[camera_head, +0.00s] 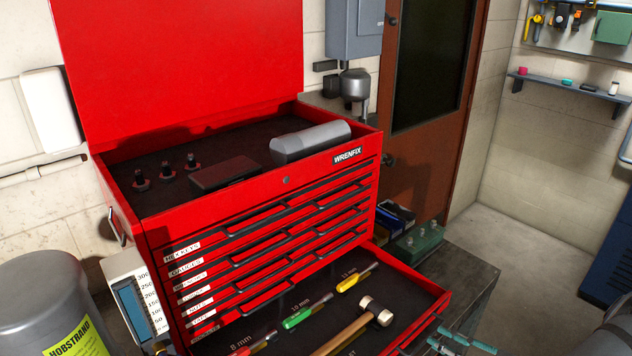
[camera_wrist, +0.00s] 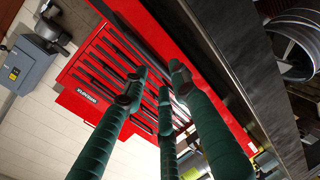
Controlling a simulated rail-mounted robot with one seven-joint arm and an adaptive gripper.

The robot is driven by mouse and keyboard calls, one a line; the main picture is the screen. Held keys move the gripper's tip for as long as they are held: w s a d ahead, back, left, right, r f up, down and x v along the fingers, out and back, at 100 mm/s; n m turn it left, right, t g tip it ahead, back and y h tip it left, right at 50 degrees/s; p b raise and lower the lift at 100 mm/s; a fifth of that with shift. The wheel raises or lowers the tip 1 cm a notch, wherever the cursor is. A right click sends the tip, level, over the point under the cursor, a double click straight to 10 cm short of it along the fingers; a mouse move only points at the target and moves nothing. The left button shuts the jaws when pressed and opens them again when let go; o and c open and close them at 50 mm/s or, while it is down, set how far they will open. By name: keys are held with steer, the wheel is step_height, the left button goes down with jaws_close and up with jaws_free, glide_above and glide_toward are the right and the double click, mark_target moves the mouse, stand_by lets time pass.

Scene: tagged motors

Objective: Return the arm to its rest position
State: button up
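My gripper (camera_head: 463,341) is at the lower right edge of the head view, beside the front right corner of the pulled-out drawer. Its teal fingers also show in the wrist view (camera_wrist: 157,80). They are spread apart with nothing between them, so it is open and empty. The red tool chest (camera_head: 262,203) stands beyond the fingers in the wrist view. Most of my arm is out of view.
The open drawer (camera_head: 428,290) holds a hammer (camera_head: 352,322) and screwdrivers (camera_head: 304,311). A dark bench top (camera_head: 462,277) and green box (camera_head: 420,243) stand right of the chest. Floor (camera_head: 525,235) is clear behind.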

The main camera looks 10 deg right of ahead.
steer(key=shift+x, duration=2.15)
steer(key=v, duration=0.6)
steer(key=shift+s, duration=0.2)
glide_toward(431, 335)
steer(key=x, duration=1)
steer(key=shift+w+a, duration=0.2)
steer(key=shift+w, duration=0.1)
stand_by(0.4)
steer(key=shift+d, duration=0.1)
